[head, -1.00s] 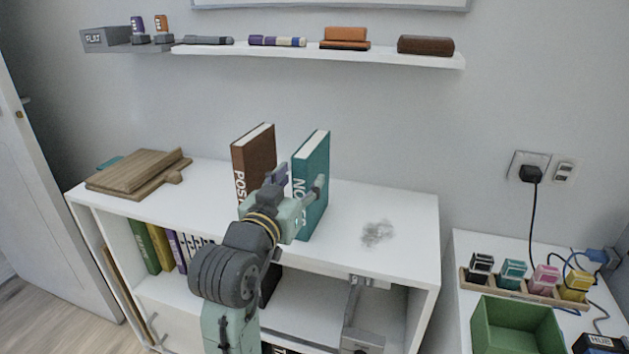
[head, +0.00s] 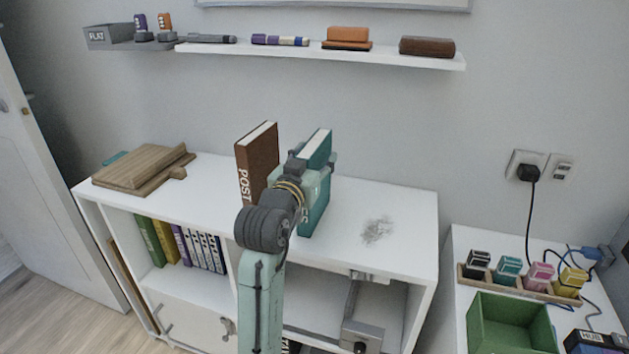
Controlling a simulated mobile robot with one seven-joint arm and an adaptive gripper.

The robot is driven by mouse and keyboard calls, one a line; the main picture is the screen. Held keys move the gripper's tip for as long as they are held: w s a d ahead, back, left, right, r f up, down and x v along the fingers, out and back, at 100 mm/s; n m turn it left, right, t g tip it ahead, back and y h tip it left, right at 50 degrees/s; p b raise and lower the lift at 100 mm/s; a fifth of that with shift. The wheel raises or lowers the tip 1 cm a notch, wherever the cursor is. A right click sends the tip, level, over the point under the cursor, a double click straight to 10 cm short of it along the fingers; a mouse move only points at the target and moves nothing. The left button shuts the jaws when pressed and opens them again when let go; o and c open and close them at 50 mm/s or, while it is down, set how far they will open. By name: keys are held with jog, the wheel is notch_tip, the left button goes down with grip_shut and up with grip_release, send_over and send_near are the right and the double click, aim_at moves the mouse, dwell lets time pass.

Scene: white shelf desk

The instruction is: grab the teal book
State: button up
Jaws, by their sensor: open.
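The teal book (head: 316,213) stands upright on the white shelf desk, just right of the upright brown book (head: 257,158). Its top edge and lower right part show, and my arm hides the middle of it. My gripper (head: 316,162) is open and sits right at the teal book, in front of its upper part. One finger shows by the book's right side. The other is mostly hidden, so I cannot tell whether the fingers touch the book.
Wooden boards (head: 143,168) lie at the desk's left end. A grey smudge (head: 377,231) marks the clear desk top on the right. A wall shelf (head: 380,55) with small items hangs above. A green bin (head: 511,322) stands on the lower right table.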

jog(key=shift+c, duration=0.4)
grip_shut()
jog(key=shift+r, duration=0.1)
dwell(0.4)
